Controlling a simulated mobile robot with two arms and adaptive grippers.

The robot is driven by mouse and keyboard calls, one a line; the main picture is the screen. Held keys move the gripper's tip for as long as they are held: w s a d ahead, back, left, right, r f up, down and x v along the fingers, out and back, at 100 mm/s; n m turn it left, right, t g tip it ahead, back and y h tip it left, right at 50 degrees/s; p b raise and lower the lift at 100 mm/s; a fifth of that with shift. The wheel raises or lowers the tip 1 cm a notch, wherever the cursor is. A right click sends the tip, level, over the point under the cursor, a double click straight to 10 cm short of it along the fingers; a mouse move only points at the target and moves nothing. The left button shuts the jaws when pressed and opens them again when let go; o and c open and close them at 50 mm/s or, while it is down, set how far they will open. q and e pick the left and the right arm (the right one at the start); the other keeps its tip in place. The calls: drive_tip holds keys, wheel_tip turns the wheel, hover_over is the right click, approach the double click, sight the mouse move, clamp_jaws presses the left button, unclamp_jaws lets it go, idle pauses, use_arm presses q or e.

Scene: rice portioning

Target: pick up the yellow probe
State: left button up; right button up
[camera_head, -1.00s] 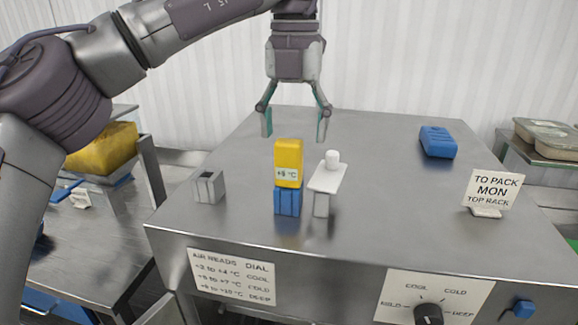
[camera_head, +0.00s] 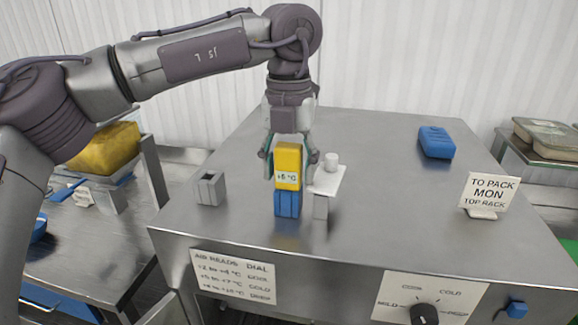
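The yellow probe (camera_head: 287,158) stands upright on top of a blue ribbed block (camera_head: 287,203) on the steel counter. Its white label shows a reading in °C, with the digit hard to make out. My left gripper (camera_head: 287,163) points down at the probe, with one finger to the probe's left and the other to its right. The fingers are spread and partly hidden behind the probe and the white-topped stand. A gap shows on the left side, and I see no firm contact. My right gripper is out of view.
A white-topped stand (camera_head: 328,180) with a small knob is close on the probe's right. A grey slotted holder (camera_head: 210,188) stands to the left. A blue block (camera_head: 436,142) and a "TO PACK MON" sign (camera_head: 488,191) are at right. The counter's front centre is clear.

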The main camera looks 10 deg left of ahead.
use_arm(q)
drive_tip(key=c, duration=0.8)
